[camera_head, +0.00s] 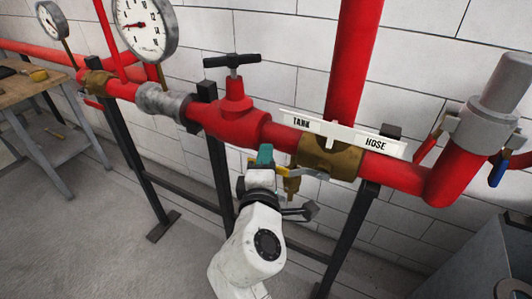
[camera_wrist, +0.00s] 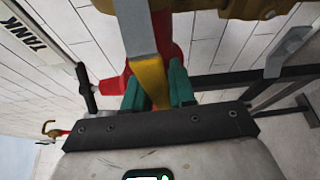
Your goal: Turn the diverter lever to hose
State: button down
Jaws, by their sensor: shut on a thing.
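The diverter lever has a flat silver arm and a yellow grip (camera_wrist: 150,76). In the head view its silver arm (camera_head: 312,175) runs left from under the brass diverter valve (camera_head: 328,160), toward the TANK side. My gripper (camera_head: 265,156) has teal fingers and is below and left of the valve. In the wrist view the fingers of my gripper (camera_wrist: 158,92) are on both sides of the yellow grip, shut on it. The white label plate reads TANK (camera_head: 301,122) at left and HOSE (camera_head: 376,144) at right. My fingers partly hide the grip's end.
A red valve with a black T-handle (camera_head: 232,61) stands left of the diverter. A red vertical pipe (camera_head: 357,60) rises behind it. Black support posts (camera_head: 352,235) stand below. A grey box (camera_head: 470,245) is at lower right, a workbench (camera_head: 35,85) at left.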

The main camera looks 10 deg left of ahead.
jog(key=f+n+p, duration=0.1)
jog(key=p, duration=0.1)
jog(key=f+n+g+p, duration=0.1)
jog(key=p, duration=0.1)
jog(key=shift+s+d+f+n, duration=0.1)
jog(key=shift+d+f+n, duration=0.1)
jog(key=shift+d+n, duration=0.1)
jog(key=shift+s+d+f+n+g+h+p, duration=0.1)
jog(key=shift+d+f+n+g+h+p, duration=0.1)
jog(key=shift+f+n+p, duration=0.3)
jog(key=shift+s+d+f+n+g+h+p, duration=0.1)
jog(key=shift+d+f+n+g+p, duration=0.15)
jog(key=shift+p, duration=0.45)
jog(key=shift+s+d+f+n+g+h+p, duration=0.15)
jog(key=shift+d+f+n+p, duration=0.2)
jog(key=shift+f+p, duration=0.3)
jog(key=shift+s+d+f+n+g+h+p, duration=0.1)
jog(key=shift+d+f+n+g+h+p, duration=0.1)
jog(key=shift+f+n+p, duration=0.35)
jog(key=shift+s+d+f+n+g+h+p, duration=0.15)
jog(key=shift+d+f+n+p, duration=0.15)
jog(key=shift+f+p, duration=0.35)
jog(key=shift+w+r, duration=0.1)
jog(key=c, duration=1)
grip_release()
jog(key=shift+f, duration=0.2)
